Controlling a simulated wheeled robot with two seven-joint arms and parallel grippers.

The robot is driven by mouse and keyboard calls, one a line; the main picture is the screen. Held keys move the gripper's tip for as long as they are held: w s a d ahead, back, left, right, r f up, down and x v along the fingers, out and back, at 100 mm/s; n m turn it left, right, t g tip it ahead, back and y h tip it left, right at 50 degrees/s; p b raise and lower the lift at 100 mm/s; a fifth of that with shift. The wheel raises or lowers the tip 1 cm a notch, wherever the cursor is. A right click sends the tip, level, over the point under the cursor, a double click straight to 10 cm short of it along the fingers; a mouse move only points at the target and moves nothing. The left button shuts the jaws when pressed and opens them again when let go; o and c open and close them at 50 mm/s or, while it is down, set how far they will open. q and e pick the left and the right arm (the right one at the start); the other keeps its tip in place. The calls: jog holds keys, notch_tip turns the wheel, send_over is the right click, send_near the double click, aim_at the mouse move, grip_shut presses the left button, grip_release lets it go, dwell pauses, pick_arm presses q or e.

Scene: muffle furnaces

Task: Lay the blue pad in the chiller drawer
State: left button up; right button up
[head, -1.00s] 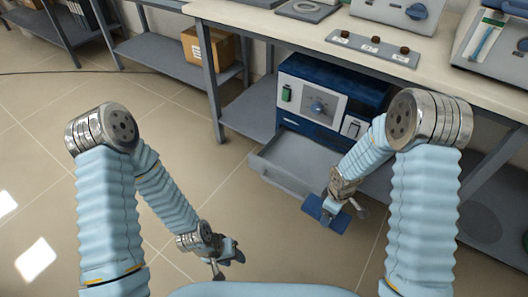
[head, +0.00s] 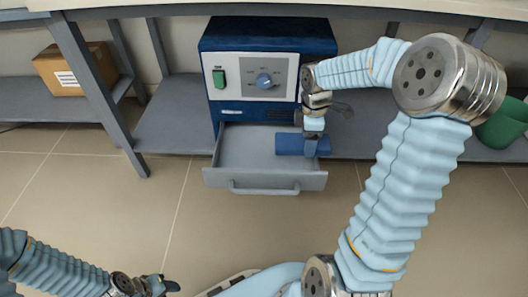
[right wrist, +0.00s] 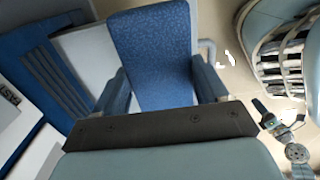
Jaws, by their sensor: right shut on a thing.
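The blue pad (head: 288,143) is held by my right gripper (head: 312,147) over the right part of the open chiller drawer. In the right wrist view the textured blue pad (right wrist: 155,55) sits between the two fingers. The grey drawer (head: 265,182) is pulled out below the blue chiller (head: 268,38), and its visible inside is bare. I cannot tell whether the pad touches the drawer floor or its right wall. My left gripper (head: 163,285) is empty at the bottom left, away from the drawer; its fingers look apart.
A grey bench shelf (head: 175,115) runs on both sides of the chiller, with a bench top above. A cardboard box (head: 75,70) sits on the left shelf. A green container (head: 503,125) is at the far right. The floor before the drawer is clear.

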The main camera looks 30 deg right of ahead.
aim_at(283, 133)
jog(key=w+a+f, duration=0.1)
jog(key=w, duration=0.1)
jog(key=w+a+f, duration=0.1)
jog(key=w+a, duration=0.1)
jog(key=w+a+f+b, duration=0.1)
jog(key=w, duration=0.1)
jog(key=shift+a+f, duration=0.25)
jog(key=shift+f, duration=0.1)
jog(key=w+f, duration=0.1)
jog(key=w+a+f+b, duration=0.1)
jog(key=f, duration=0.1)
jog(key=w+a+f, duration=0.1)
jog(key=shift+f, duration=0.25)
jog(key=shift+w+f, duration=0.15)
jog(key=shift+f, duration=0.05)
jog(key=shift+w+a+f+b, duration=0.15)
jog(key=shift+f+b, duration=0.15)
jog(key=shift+f, duration=0.6)
jog(key=shift+w+a+f+b, duration=0.1)
jog(key=shift+f+b, duration=0.2)
jog(key=shift+f, duration=0.6)
jog(key=shift+f, duration=0.15)
jog(key=o, duration=1)
jog(key=shift+o, duration=0.2)
notch_tip(283, 133, up, 12)
jog(key=p, duration=0.2)
jog(key=shift+r+p, duration=0.2)
jog(key=shift+p, duration=0.2)
